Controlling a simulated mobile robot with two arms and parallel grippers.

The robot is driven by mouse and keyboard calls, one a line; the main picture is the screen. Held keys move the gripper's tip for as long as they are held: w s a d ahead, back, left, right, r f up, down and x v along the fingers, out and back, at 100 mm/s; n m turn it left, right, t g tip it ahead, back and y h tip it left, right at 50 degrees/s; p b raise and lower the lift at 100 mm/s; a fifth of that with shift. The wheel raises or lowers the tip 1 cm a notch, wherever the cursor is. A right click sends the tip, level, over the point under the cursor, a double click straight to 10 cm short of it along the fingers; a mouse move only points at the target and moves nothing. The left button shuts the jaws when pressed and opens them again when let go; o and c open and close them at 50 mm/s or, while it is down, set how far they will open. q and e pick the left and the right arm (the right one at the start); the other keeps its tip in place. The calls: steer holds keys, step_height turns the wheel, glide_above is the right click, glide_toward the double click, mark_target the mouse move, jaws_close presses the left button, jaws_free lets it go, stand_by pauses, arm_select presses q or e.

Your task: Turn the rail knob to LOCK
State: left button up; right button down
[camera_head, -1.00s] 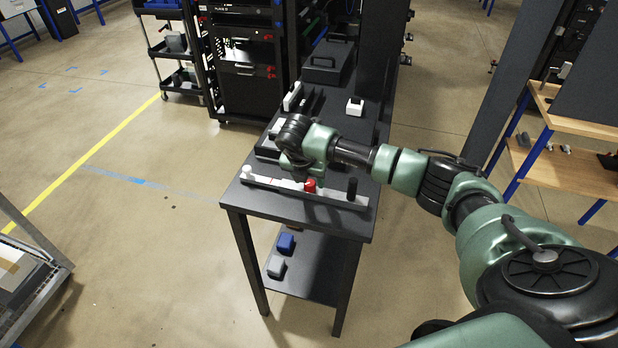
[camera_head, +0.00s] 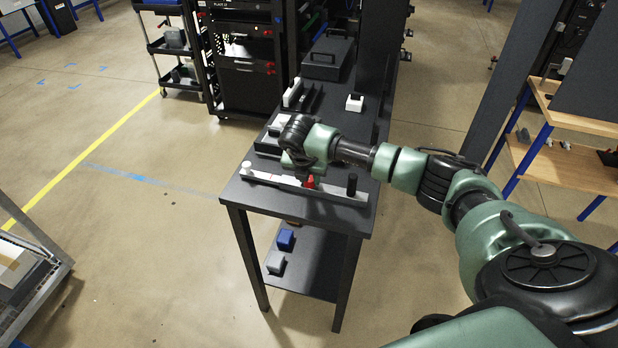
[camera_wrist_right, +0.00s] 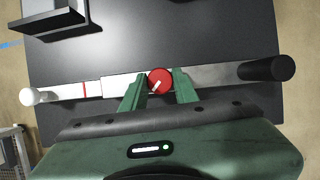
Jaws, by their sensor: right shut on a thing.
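The rail (camera_head: 338,193) is a pale bar lying across the near end of the dark table. It has a white knob at its left end and a black cylinder (camera_head: 352,184) at its right end. The red rail knob (camera_head: 310,182) sits near its middle; in the right wrist view the knob (camera_wrist_right: 159,80) shows a white pointer mark slanting up to the right. My right gripper (camera_wrist_right: 159,86) is shut on the red knob, one green finger on each side. No LOCK lettering is readable. My left gripper is in neither view.
The dark table (camera_head: 300,213) holds a white block (camera_head: 354,103), a dark case (camera_head: 328,58) and dark trays behind the rail. A blue box (camera_head: 286,239) and a grey box (camera_head: 275,262) lie on the lower shelf. A black rack stands behind left.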

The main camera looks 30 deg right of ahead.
steer(key=n+b, duration=0.2)
steer(key=n+t+y+b, duration=0.1)
steer(key=n+b, duration=0.1)
steer(key=b, duration=0.1)
steer(key=n+y+b, duration=0.1)
steer(key=n+b, duration=0.2)
steer(key=shift+s+d+f, duration=0.1)
steer(key=shift+d+f, duration=0.1)
steer(key=shift+f, duration=0.05)
steer(key=shift+n+t+y+b, duration=0.3)
steer(key=shift+n+y+b, duration=0.2)
steer(key=shift+n+b, duration=0.4)
steer(key=n+b, duration=0.1)
steer(key=n, duration=0.1)
steer(key=n+y+b, duration=0.1)
steer(key=shift+d+r+n, duration=0.15)
steer(key=shift+n, duration=0.25)
steer(key=shift+n+y+b, duration=0.45)
steer(key=shift+n+y, duration=0.15)
steer(key=shift+n, duration=0.6)
steer(key=shift+r+n+g+y+b, duration=0.1)
steer(key=shift+n+g+y+b, duration=0.3)
steer(key=shift+n, duration=0.8)
steer(key=c, duration=1.1)
jaws_free()
